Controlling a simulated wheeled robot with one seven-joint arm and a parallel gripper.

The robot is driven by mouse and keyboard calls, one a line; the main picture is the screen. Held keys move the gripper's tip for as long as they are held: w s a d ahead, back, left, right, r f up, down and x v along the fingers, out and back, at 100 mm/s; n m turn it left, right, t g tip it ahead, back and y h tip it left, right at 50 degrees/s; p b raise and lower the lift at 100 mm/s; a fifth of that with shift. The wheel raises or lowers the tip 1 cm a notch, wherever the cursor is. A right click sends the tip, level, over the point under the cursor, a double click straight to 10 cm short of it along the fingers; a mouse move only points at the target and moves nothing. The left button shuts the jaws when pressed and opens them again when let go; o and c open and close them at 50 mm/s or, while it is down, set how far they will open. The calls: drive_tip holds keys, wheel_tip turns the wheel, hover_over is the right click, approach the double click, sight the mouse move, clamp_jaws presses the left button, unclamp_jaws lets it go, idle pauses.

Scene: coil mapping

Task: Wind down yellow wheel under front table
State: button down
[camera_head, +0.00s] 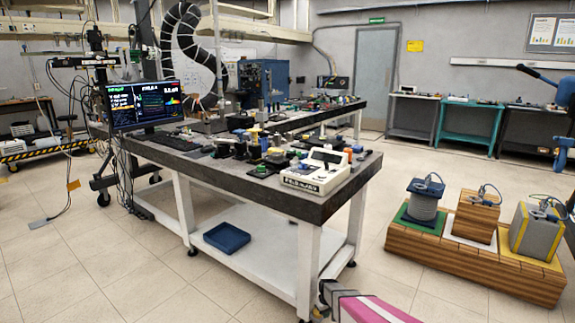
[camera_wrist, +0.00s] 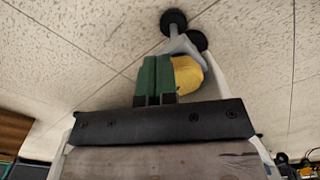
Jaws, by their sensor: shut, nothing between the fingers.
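The yellow wheel (camera_wrist: 187,75) shows in the wrist view, beside a white table leg and partly hidden behind my gripper. My gripper (camera_wrist: 155,62) has two green fingers pressed together, with nothing between them. Its fingers overlap the wheel's left side in the picture; I cannot tell whether they touch it. Two black caster wheels (camera_wrist: 173,21) lie just beyond the yellow wheel. In the head view, the front table (camera_head: 330,203) has a dark top and white legs. My pink arm reaches toward its near leg at the bottom, where the yellow wheel is hidden.
A blue tray (camera_head: 227,238) sits on the table's white lower shelf. A wooden platform (camera_head: 470,262) with three coil blocks stands on the right. The tiled floor between table and platform is clear.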

drive_tip(key=shift+w+f, duration=0.15)
drive_tip(key=shift+f, duration=0.8)
drive_tip(key=shift+s+a, duration=0.3)
drive_tip(key=shift+a, duration=0.1)
drive_tip(key=shift+s+a, duration=0.2)
drive_tip(key=shift+a, duration=0.3)
drive_tip(key=shift+s+a, duration=0.2)
drive_tip(key=shift+a, duration=0.7)
drive_tip(key=shift+s, duration=0.45)
drive_tip(key=shift+r, duration=0.1)
wheel_tip(320, 180, up, 7)
hover_over(318, 318)
drive_tip(key=s, duration=0.2)
drive_tip(key=shift+s+d+f, duration=0.15)
drive_tip(key=shift+f, duration=0.05)
